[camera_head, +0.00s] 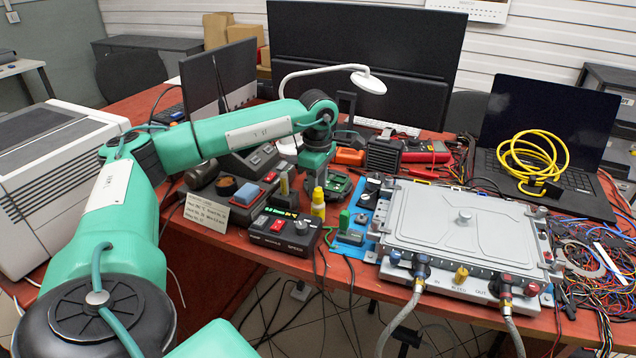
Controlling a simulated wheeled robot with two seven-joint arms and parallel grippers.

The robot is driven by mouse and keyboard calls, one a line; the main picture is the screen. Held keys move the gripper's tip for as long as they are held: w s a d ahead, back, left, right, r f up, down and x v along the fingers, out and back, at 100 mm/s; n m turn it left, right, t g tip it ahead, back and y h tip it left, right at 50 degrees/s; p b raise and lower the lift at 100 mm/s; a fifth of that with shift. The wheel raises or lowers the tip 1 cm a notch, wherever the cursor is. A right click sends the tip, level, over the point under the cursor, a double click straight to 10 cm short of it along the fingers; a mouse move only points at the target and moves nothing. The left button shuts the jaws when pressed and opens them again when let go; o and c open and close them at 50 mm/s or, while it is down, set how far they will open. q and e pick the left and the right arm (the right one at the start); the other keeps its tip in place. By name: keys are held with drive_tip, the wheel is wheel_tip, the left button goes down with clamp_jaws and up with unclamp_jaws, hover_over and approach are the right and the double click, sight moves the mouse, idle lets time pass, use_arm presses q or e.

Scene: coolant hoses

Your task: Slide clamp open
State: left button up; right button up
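A grey metal cold-plate box (465,225) lies flat on the table at the right. A grey hose (398,325) joins its front at a blue-marked fitting (421,262) by the IN label. A second hose (514,338) joins at a red-marked fitting (506,282) by the OUT label. Brassy bands sit on the hose ends; I cannot tell which is the clamp or whether it is open. My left arm reaches across from the left, and my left gripper (317,165) hangs over the bench tools, left of the box. Its fingers are not clear. My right gripper is not in view.
A laptop (545,135) bears a yellow cable coil (532,158). Tangled wires (605,250) cover the right edge. A lamp (368,83) stands behind.

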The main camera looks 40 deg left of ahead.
use_arm(q)
drive_tip(key=shift+r, duration=0.1)
